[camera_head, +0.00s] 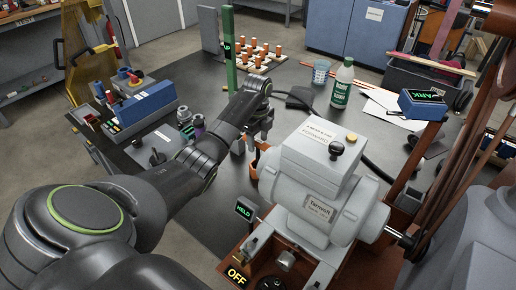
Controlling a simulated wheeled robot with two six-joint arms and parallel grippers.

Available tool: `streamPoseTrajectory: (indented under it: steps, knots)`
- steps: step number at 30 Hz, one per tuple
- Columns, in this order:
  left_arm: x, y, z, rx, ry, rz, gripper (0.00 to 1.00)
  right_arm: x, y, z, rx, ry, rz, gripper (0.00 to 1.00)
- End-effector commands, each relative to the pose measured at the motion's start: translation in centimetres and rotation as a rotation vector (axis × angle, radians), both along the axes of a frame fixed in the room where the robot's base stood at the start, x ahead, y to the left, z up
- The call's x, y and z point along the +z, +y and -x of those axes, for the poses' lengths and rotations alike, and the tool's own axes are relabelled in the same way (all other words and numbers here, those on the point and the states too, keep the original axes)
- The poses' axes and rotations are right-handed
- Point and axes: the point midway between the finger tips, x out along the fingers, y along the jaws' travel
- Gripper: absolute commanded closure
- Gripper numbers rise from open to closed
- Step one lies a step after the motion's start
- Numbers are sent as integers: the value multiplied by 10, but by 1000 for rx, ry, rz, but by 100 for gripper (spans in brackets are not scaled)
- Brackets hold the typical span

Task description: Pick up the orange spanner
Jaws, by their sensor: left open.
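A small orange piece (257,160) shows on the dark table just left of the grey machine. It looks like the orange spanner, but most of its shape is hidden by my gripper and the machine. My left gripper (255,143) is open and points down right above and beside this orange piece. I cannot tell whether its fingers touch it or stand around it. My right gripper is not in view.
The grey machine (316,185) stands close on the right. A green upright post (230,60) rises behind the gripper. A blue box (148,103) stands left, a green bottle (342,84) and cup (320,73) behind right.

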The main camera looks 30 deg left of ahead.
Motion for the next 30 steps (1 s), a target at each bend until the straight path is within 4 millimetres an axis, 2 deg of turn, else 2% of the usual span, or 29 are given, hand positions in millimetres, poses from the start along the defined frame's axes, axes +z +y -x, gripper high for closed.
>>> streamPoseTrajectory:
  steps: [3,8,17,28,30]
  knots:
    - [-19,-2,1,0,4,2,49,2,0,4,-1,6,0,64]
    - [-40,-2,1,-1,2,1,49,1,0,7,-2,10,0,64]
    - [-44,-1,1,-1,1,0,50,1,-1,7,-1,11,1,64]
    - [-43,-1,0,-1,0,0,99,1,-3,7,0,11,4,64]
    - [-43,-1,0,0,0,0,100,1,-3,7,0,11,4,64]
